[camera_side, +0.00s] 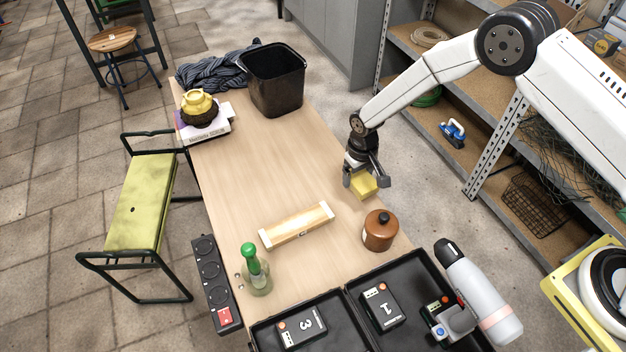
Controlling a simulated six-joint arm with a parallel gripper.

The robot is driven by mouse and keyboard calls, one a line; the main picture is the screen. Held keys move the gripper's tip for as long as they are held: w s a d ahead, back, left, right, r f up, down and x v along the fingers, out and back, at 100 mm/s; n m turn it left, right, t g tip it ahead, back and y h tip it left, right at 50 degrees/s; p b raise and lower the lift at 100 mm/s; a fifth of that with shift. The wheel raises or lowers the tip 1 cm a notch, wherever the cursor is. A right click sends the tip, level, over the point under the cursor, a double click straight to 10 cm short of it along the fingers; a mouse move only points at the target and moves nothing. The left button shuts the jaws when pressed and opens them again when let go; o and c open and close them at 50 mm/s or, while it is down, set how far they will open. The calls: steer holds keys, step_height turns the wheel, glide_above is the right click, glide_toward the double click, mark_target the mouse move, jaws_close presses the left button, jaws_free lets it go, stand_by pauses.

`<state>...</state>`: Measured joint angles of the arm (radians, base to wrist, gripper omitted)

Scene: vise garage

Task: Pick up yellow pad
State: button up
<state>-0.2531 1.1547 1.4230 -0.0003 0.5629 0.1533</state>
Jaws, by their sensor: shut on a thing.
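The yellow pad (364,187) is a small yellow block near the right edge of the wooden table. My gripper (362,182) points down and is shut on the yellow pad, with a finger on either side of it. The upper part of the pad is partly hidden by my gripper. I cannot tell whether the pad touches the table or is held just above it.
A black bin (274,80) stands at the back. Black trays (345,294) and a green-topped bottle (256,270) are at the front. The table's middle is clear.

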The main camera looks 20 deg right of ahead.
steer(key=shift+r, duration=1)
steer(key=o, duration=0.6)
steer(key=c, duration=0.5)
steer(key=a, duration=1.1)
steer(key=shift+w+a, duration=0.25)
steer(key=shift+a, duration=0.15)
